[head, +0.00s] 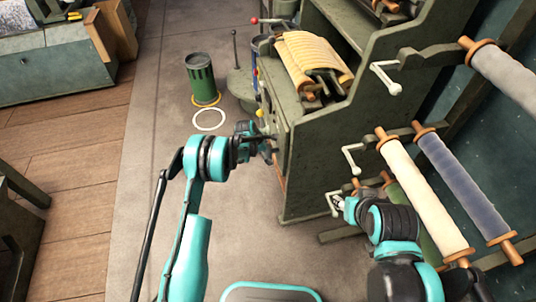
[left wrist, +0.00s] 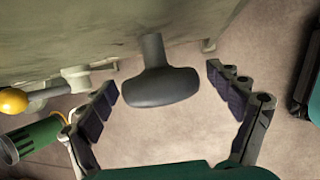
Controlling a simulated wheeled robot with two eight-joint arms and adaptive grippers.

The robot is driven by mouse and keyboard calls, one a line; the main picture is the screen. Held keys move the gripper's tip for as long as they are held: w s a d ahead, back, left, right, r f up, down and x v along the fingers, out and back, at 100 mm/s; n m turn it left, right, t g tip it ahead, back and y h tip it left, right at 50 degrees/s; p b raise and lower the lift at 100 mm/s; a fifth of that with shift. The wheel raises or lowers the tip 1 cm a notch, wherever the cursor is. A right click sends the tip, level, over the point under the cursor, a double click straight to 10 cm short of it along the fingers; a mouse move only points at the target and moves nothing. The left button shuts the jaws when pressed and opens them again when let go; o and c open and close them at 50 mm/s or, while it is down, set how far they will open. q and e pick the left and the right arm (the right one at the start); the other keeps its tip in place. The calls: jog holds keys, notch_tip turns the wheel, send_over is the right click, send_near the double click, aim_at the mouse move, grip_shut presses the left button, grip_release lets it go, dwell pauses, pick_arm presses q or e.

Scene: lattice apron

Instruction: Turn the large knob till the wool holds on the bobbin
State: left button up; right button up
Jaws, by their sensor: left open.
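A dark rounded knob (left wrist: 162,86) on a short stem sticks out from a grey-green panel in the left wrist view. My left gripper (head: 266,147) is open, with one finger on each side of the knob and visible gaps to both. In the head view the gripper hides the knob at the machine's side. Wool-covered rollers with wooden ends stand at the right: a cream one (head: 420,190), a blue-grey one (head: 455,185) and a partly hidden green one (head: 414,212). My right gripper (head: 337,203) is at a pale crank; its finger opening is unclear.
The green wooden machine (head: 340,125) carries a cream ribbed roll (head: 310,55). A yellow ball (left wrist: 12,100) is left of my left gripper. A green can (head: 201,78) and white ring (head: 209,119) are on the floor. Floor at left is clear.

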pick_arm(q)
jog(key=shift+w+d+f, duration=0.15)
jog(key=shift+f, duration=0.15)
jog(key=c, duration=1.2)
jog(key=t+y, duration=0.1)
jog(key=t, duration=0.2)
jog(key=shift+m, duration=0.4)
jog(key=shift+m+t, duration=0.4)
jog(key=shift+t, duration=1.3)
jog(key=shift+y, duration=0.3)
